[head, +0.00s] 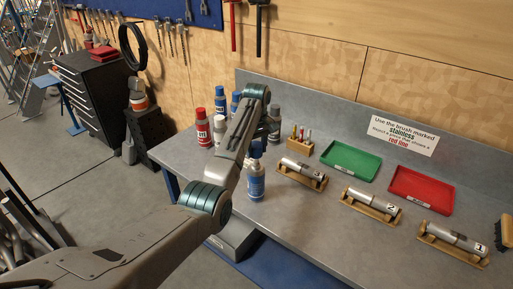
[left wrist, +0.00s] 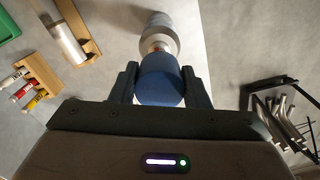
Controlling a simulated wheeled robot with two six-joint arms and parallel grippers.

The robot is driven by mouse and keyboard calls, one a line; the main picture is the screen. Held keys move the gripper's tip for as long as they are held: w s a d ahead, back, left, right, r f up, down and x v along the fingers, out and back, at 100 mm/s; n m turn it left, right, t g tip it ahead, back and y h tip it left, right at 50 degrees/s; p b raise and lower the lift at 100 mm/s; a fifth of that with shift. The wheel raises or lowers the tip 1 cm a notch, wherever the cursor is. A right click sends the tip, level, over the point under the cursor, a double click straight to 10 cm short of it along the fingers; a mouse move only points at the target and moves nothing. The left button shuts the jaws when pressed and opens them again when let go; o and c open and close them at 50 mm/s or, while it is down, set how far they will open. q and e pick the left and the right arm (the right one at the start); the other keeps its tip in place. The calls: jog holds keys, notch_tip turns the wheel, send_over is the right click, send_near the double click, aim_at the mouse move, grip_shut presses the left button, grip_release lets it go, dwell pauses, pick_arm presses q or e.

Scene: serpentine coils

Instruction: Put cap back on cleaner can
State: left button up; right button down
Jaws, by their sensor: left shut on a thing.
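A blue cleaner can (head: 256,183) stands upright on the grey workbench, near its front left edge. In the left wrist view its pale metal shoulder (left wrist: 160,30) and reddish nozzle (left wrist: 156,47) show just beyond a blue cap (left wrist: 161,82). My left gripper (left wrist: 160,90) is shut on this cap, one finger on each side. The nozzle shows between cap and shoulder, so the cap is not down on the shoulder. In the head view the gripper is over the can, largely hidden by my arm. My right gripper is in neither view.
Behind my arm stand a red can (head: 203,128), a white-topped can (head: 219,132), blue cans (head: 220,100) and a grey can (head: 274,122). To the right are metal tubes on wooden stands (head: 302,174), a green tray (head: 350,161) and a red tray (head: 421,190).

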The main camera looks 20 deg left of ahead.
aim_at(257, 161)
pick_arm(q)
jog(key=shift+f, duration=0.15)
jog(key=shift+f, duration=0.9)
jog(key=shift+f, duration=0.2)
jog(key=shift+f, duration=0.6)
jog(key=shift+f, duration=0.85)
dwell(1.5)
jog(key=o, duration=1.5)
jog(key=shift+r, duration=3.8)
